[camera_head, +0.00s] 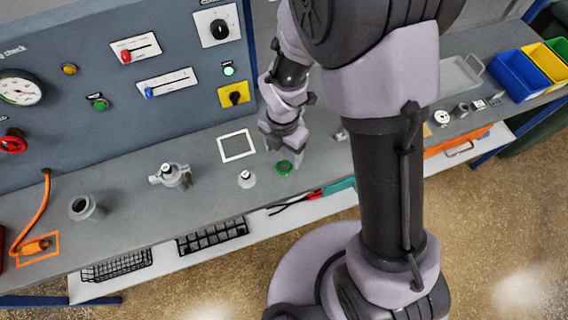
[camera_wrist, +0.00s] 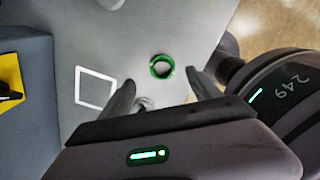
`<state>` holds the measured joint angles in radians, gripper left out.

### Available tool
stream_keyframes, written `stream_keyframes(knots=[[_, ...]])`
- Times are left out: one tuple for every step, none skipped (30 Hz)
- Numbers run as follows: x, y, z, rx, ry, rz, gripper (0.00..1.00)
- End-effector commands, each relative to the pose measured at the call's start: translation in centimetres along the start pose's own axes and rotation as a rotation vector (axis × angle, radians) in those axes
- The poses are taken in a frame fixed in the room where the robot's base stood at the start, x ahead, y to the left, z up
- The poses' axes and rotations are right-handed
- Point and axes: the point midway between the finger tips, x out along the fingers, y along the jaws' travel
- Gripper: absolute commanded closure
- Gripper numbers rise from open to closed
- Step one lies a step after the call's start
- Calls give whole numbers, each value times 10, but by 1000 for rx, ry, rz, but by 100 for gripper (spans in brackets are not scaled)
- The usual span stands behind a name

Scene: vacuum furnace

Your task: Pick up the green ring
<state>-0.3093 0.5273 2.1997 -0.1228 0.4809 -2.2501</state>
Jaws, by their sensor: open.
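The green ring (camera_head: 284,168) lies on the grey bench top, right of a small metal fitting and below the white square outline. In the wrist view the green ring (camera_wrist: 162,67) shows whole, beyond and between the two fingertips. My gripper (camera_head: 287,162) hangs just above the ring in the head view, its fingers pointing down. In the wrist view my gripper (camera_wrist: 162,77) has its fingers spread apart with nothing between them. I cannot tell the exact height of the fingertips over the ring.
The white square outline (camera_head: 238,145) is marked on the bench. A small metal fitting (camera_head: 247,180) stands close left of the ring, and a larger valve-like fitting (camera_head: 171,176) stands farther left. The control panel (camera_head: 120,90) rises behind. Blue, yellow and green bins (camera_head: 520,76) stand far right.

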Motion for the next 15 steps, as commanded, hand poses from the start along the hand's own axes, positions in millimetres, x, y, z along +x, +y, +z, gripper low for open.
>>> stream_keyframes(knots=[[8,0,0,0,1,-1,28],[10,0,0,0,0,0,28],[12,0,0,1,0,0,28],[14,0,0,1,0,0,28],[18,-1,0,1,1,0,28],[23,-2,-1,1,1,0,28],[29,-2,-1,1,1,-1,28],[36,-3,-2,2,2,-2,28],[44,-4,-2,2,1,-1,28],[51,-5,-3,2,1,-2,28],[57,-5,-3,2,2,-2,28],[62,-4,-2,2,0,-1,28],[64,-4,-2,2,0,-1,28],[65,-4,-2,2,0,0,28],[64,-4,-2,2,0,0,28]])
